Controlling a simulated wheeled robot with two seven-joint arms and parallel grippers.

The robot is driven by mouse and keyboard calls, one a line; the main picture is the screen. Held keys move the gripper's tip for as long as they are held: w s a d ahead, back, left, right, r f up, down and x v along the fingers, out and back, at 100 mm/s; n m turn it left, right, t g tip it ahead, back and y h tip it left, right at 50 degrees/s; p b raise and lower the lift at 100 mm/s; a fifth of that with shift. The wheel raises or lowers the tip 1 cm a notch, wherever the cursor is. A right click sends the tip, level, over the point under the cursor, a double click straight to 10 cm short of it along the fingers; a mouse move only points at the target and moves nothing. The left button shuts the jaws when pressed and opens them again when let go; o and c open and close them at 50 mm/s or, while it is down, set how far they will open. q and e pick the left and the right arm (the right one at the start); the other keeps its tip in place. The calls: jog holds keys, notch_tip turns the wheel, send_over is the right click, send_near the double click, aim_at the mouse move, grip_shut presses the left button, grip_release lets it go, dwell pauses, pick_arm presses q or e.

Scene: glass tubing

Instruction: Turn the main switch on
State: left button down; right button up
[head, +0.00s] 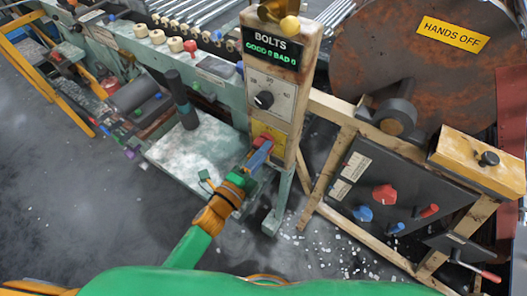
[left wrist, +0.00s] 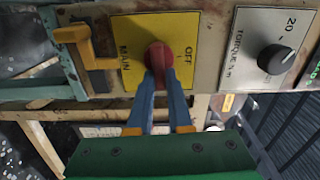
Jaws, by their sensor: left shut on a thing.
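The main switch is a red knob (left wrist: 158,55) on a yellow plate (left wrist: 128,30) marked MAIN and OFF. In the head view the yellow plate (head: 262,130) sits low on the wooden post, partly hidden by my gripper. My left gripper (left wrist: 159,78) has its two blue fingers closed on the red knob, one at each side. In the head view the left gripper (head: 258,156) reaches the post from below left. The fingers hide part of the knob, and I cannot tell its exact angle. My right gripper is not in view.
Above the switch are a black torque dial (head: 263,100) and a BOLTS display (head: 272,52). A yellow lever (left wrist: 85,45) stands beside the plate. To the right are a dark panel (head: 350,200) with red and blue knobs and a rusty disc (head: 440,75). White bits litter the floor.

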pick_arm(q)
jog(key=shift+f+m, duration=0.1)
jog(key=shift+m, duration=0.3)
jog(key=c, duration=0.8)
grip_release()
jog(key=shift+c, duration=0.2)
jog(key=v, duration=0.7)
jog(key=shift+b, duration=0.3)
